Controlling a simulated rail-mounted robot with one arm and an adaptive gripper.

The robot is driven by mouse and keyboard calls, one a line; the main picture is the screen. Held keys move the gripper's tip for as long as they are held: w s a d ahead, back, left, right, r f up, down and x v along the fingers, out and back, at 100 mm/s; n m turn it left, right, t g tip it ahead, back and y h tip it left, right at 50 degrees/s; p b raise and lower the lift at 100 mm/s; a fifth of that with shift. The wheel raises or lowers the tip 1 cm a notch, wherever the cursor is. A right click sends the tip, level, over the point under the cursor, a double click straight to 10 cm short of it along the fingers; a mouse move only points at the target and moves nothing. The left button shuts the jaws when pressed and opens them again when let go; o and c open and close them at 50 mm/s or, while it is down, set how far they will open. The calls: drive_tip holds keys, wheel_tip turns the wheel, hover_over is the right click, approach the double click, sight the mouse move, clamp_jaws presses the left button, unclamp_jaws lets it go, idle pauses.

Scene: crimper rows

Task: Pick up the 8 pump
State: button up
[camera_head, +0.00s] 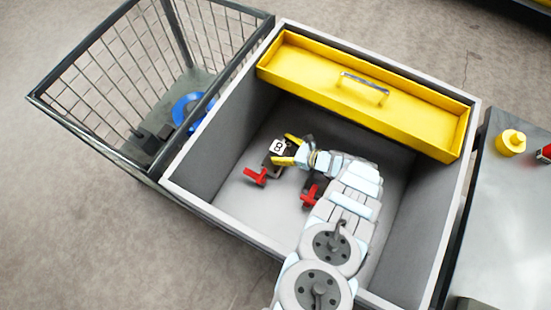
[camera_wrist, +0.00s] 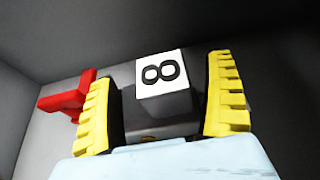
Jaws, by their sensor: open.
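The 8 pump is a dark block with a white label marked 8 and a red handle. In the head view the 8 pump (camera_head: 268,160) lies in the grey open box, left of its middle. In the wrist view the 8 pump (camera_wrist: 160,108) is between the two yellow fingers, with its red handle outside the left finger. My gripper (camera_head: 287,151) is open around it, and the gripper also shows in the wrist view (camera_wrist: 155,105). The left finger is close to the block; a narrow gap shows at the right. The pump's lower part is hidden.
Another red-handled dark object (camera_head: 309,193) lies in the box, partly under my arm. The grey box (camera_head: 215,220) has raised walls, with a yellow tray (camera_head: 420,115) along its back. A wire basket (camera_head: 100,80) stands left; a metal table (camera_head: 500,220) stands right.

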drive_tip(key=shift+c, duration=0.2)
drive_tip(key=shift+w+f, duration=0.1)
drive_tip(key=c, duration=1.3)
drive_tip(key=shift+r, duration=0.2)
wheel_tip(320, 180, up, 18)
drive_tip(key=p, duration=0.8)
drive_tip(key=shift+f, duration=0.1)
